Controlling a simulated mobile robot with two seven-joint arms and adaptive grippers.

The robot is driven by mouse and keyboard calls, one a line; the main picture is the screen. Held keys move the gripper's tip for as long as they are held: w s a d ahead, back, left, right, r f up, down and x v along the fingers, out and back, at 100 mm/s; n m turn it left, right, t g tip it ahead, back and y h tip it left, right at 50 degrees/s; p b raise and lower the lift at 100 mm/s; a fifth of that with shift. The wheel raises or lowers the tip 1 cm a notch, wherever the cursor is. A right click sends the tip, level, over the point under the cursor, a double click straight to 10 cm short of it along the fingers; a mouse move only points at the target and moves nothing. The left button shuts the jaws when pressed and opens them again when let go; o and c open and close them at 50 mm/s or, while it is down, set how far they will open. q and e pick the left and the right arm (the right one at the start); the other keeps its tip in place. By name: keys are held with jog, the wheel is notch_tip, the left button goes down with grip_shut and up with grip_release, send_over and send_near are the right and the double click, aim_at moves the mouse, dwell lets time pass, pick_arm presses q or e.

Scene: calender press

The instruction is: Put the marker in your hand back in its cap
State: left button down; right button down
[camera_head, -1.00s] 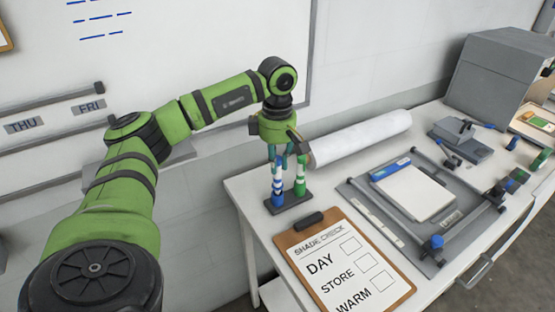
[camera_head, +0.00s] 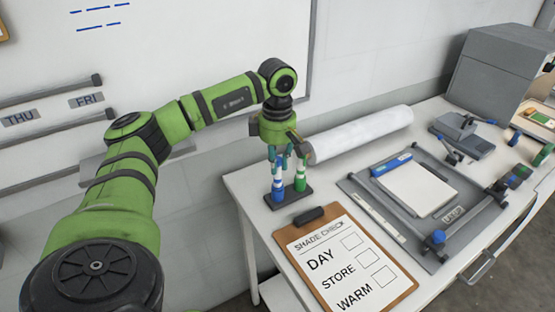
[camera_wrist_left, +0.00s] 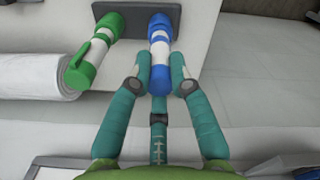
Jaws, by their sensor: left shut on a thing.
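My left gripper (camera_head: 279,158) is shut on the blue marker (camera_head: 278,170) above a small dark stand (camera_head: 290,200). The marker is upright, in line with the blue cap (camera_head: 278,189) in the stand. In the left wrist view, the two teal fingers of the left gripper (camera_wrist_left: 160,72) flank the marker (camera_wrist_left: 160,48), and the blue cap (camera_wrist_left: 160,22) shows just beyond it. No clear gap shows between them; I cannot tell how deeply the marker sits. A green marker (camera_head: 300,183) stands beside it in the same stand. My right gripper is out of view.
A white paper roll (camera_head: 360,134) lies behind the stand. A clipboard (camera_head: 345,262) lies in front of it. A grey frame holding a paper pad (camera_head: 415,190) is to the right. A whiteboard (camera_head: 210,50) is on the wall behind my arm.

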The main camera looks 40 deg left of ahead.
pick_arm(q)
jog(key=c, duration=1.1)
grip_release()
jog(key=shift+o, duration=0.2)
notch_tip(320, 180, up, 12)
